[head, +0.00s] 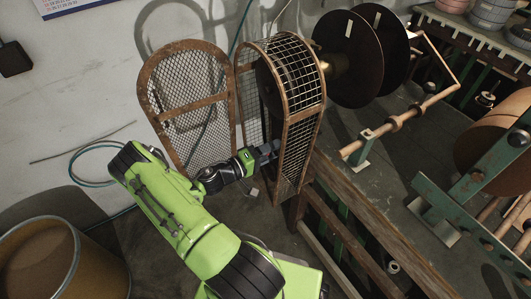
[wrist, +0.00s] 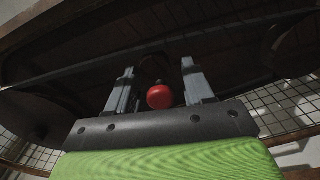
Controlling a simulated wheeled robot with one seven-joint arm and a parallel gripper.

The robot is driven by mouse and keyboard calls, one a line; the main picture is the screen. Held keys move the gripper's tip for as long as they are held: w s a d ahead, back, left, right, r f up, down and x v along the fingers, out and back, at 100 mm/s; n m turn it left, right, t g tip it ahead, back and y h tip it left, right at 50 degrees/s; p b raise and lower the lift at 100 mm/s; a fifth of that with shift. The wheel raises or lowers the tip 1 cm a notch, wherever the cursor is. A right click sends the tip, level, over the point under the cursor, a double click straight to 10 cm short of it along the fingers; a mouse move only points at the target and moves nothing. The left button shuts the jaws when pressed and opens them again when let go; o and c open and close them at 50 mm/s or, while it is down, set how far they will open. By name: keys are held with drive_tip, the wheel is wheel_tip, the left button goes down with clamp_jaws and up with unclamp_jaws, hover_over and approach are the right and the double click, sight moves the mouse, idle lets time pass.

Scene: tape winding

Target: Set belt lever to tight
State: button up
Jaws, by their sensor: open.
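The belt lever shows in the wrist view as a round red knob (wrist: 160,97). The fingers stand apart, and I see a gap on each side of the knob. The shaft behind the knob is dark and hard to make out. In the head view my gripper (head: 266,151) reaches into the open side of the mesh belt guard (head: 305,100). The knob is hidden there, and I cannot read the lever's position.
The guard's mesh door (head: 188,95) stands open to the left. Dark discs (head: 347,60) and a copper-coloured crank (head: 437,95) are right of the guard, over the bench (head: 385,180). A brown drum (head: 62,265) stands at the lower left.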

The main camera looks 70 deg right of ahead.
drive_tip(key=p+v, duration=0.1)
drive_tip(key=v, duration=1.4)
drive_tip(key=shift+w+a+p, duration=0.25)
drive_tip(key=shift+p, duration=0.05)
